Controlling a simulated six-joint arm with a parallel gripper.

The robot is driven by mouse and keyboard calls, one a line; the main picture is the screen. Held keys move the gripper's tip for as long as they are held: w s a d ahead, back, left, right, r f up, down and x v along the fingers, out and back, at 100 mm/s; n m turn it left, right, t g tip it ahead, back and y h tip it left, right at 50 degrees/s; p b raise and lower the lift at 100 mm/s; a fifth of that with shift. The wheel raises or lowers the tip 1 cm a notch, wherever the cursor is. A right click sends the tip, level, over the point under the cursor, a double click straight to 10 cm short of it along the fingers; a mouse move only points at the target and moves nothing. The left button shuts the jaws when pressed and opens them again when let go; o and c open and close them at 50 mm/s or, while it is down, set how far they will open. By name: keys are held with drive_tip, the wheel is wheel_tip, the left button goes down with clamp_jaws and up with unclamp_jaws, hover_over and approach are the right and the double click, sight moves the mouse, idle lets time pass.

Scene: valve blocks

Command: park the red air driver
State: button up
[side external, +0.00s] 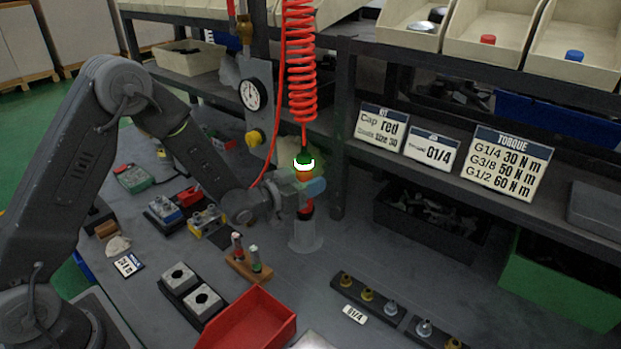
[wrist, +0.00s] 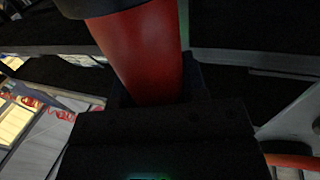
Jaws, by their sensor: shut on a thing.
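The red air driver (side external: 305,175) hangs upright under the coiled red hose in the side view, with a glowing green and white ring at its top. My gripper (side external: 296,188) is shut around its body. In the wrist view the driver's red body (wrist: 145,50) stands between the dark jaws (wrist: 160,100). The driver's lower end is right at the mouth of a grey cylindrical holder (side external: 305,238). I cannot tell how far it reaches inside.
A red tray (side external: 250,325), grey square blocks (side external: 190,290) and a wooden stand with two tools (side external: 248,265) are on the bench in front. A dark strip with fittings (side external: 368,303) lies to the right. A shelf post (side external: 342,130) stands close behind on the right.

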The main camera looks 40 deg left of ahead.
drive_tip(key=shift+f, duration=0.6)
idle(0.3)
drive_tip(key=o, duration=1.2)
drive_tip(key=shift+o, duration=0.3)
drive_tip(key=shift+s+f, duration=0.1)
drive_tip(key=shift+f, duration=0.1)
drive_tip(key=v, duration=0.7)
drive_tip(key=shift+s, duration=0.2)
drive_tip(key=shift+a+r, duration=0.15)
drive_tip(key=shift+r, duration=0.05)
